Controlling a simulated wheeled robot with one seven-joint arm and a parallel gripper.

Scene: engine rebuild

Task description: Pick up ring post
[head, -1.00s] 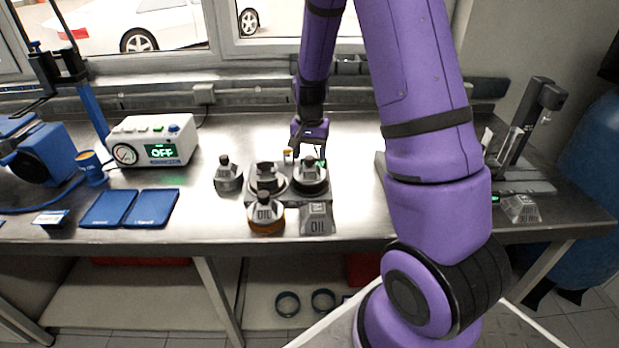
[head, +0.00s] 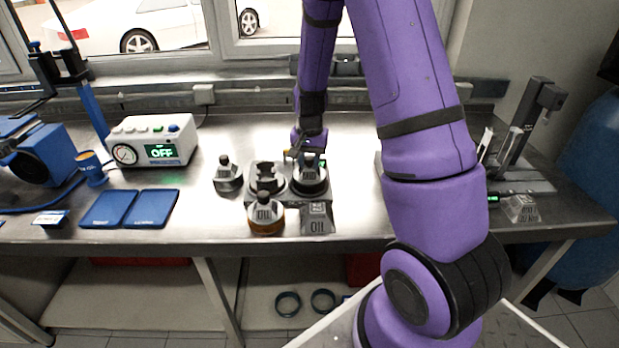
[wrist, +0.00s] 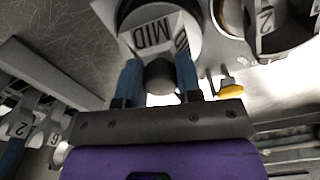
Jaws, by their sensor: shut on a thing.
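A ring post labelled MID (wrist: 152,34) with a dark round knob (wrist: 160,78) fills the top middle of the wrist view. My gripper (wrist: 159,72) has its two blue fingers shut on that knob, one on each side. In the head view my gripper (head: 307,150) is above the right-hand post (head: 311,182) on the grey fixture plate (head: 276,196). The knob is partly hidden there by the gripper. Whether the post is clear of its seat cannot be told.
A grey post (head: 228,175) stands left of the plate. A post labelled OIL with an amber base (head: 265,217) stands in front, beside a grey OIL block (head: 317,219). Blue pads (head: 154,208) and a white OFF unit (head: 152,142) are at left. Bench is clear between plate and right-hand stand.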

